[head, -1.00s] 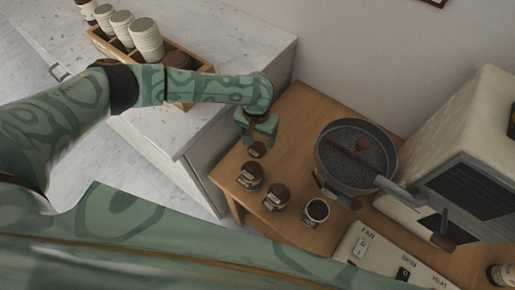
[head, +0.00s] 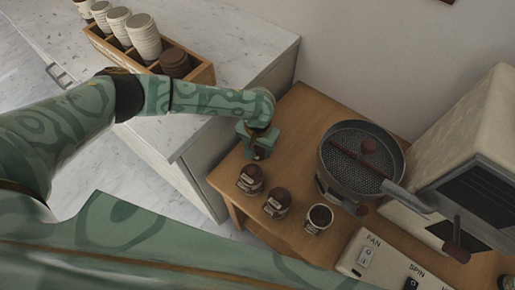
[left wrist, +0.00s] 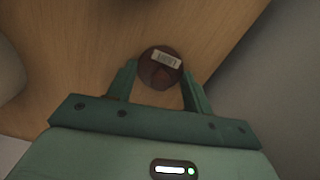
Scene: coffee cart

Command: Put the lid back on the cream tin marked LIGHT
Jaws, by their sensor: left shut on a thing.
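My left gripper (head: 258,151) is over the left back part of the wooden top, shut on a small round brown lid (left wrist: 160,70). In the left wrist view the lid sits between the fingertips, with a pale label whose lettering is too blurred to read surely. In the head view the gripper mostly hides it, and whether it touches the wood is unclear. An open tin (head: 319,218) with dark contents stands in front and to the right. Two tins with brown lids on, a left one (head: 250,179) and a middle one (head: 277,202), stand beside it. Their labels are unreadable. My right gripper is out of view.
A round mesh-bottomed pan (head: 350,170) with a long handle stands right of the tins. A switch panel (head: 375,258) is at the front right, a cream machine (head: 465,140) behind it. A wooden box (head: 190,72) of cups is on the left counter.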

